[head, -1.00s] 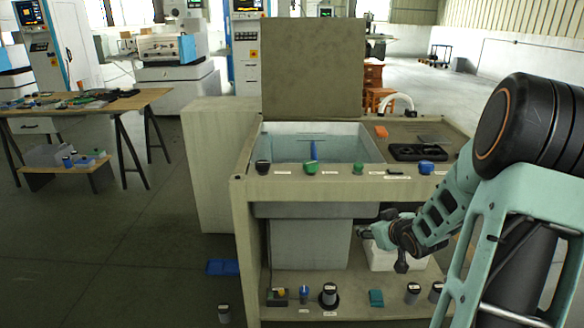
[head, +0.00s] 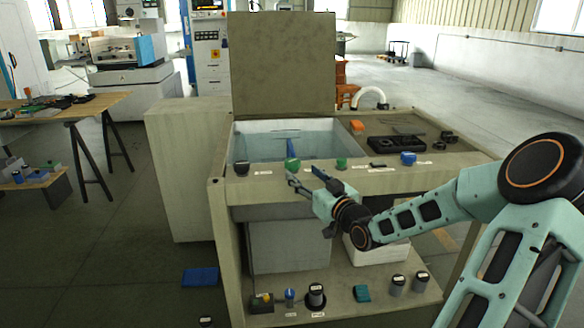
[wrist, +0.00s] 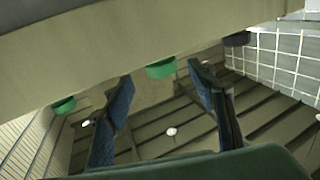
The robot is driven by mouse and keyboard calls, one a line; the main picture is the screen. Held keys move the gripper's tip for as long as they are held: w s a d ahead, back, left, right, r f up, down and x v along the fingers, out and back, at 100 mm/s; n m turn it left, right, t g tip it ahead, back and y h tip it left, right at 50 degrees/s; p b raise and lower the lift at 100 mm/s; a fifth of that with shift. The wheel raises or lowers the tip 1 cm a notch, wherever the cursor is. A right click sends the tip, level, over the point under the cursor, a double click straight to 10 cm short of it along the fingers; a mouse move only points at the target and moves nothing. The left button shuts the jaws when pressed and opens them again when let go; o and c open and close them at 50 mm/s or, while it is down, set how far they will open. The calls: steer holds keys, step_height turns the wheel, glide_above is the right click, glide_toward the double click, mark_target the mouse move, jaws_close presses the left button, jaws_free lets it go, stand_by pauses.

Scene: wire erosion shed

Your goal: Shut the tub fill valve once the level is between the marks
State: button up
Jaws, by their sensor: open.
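The tub (head: 262,155) is open, with a pale blue inside and a blue upright strip in it. A thin dark line shows on its back wall; I cannot make out the liquid level. Along the front ledge stand a black knob (head: 241,168), a left green knob (head: 292,165), a right green knob (head: 341,163) and a blue knob (head: 408,158). Their labels are too small to read, so I cannot tell which is the fill valve. My gripper (head: 304,177) is open and empty at the ledge front. In the wrist view, the left green knob (wrist: 160,68) shows between the fingers (wrist: 160,88), apart from them.
A raised lid panel (head: 283,65) stands behind the tub. A black tray (head: 395,144) and an orange block (head: 357,127) lie on the right top. Below are a white box (head: 372,258) and several small containers on the lower shelf.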

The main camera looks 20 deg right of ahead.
mark_target(292, 169)
steer(key=w, duration=0.5)
steer(key=w+b, duration=0.1)
steer(key=w, duration=0.1)
steer(key=shift+w+a, duration=0.2)
steer(key=shift+a, duration=0.1)
steer(key=shift+c, duration=0.7)
steer(key=c, duration=1.1)
steer(key=shift+o, duration=0.2)
steer(key=shift+a+f+m+h+b, duration=0.2)
steer(key=shift+m+h+b, duration=0.3)
steer(key=shift+h+b, duration=0.35)
steer(key=m+h+b, duration=0.2)
steer(key=h, duration=0.1)
steer(key=shift+b, duration=0.4)
steer(key=shift+d+r+m+g+h+b, duration=0.1)
steer(key=shift+m+g+h+b, duration=0.4)
steer(key=shift+h, duration=0.6)
steer(key=shift+d+r+m+g+h+b, duration=0.1)
steer(key=shift+m+g+h+b, duration=0.2)
steer(key=shift+m+h+b, duration=0.5)
steer(key=shift+m+h, duration=0.3)
steer(key=shift+h, duration=0.15)
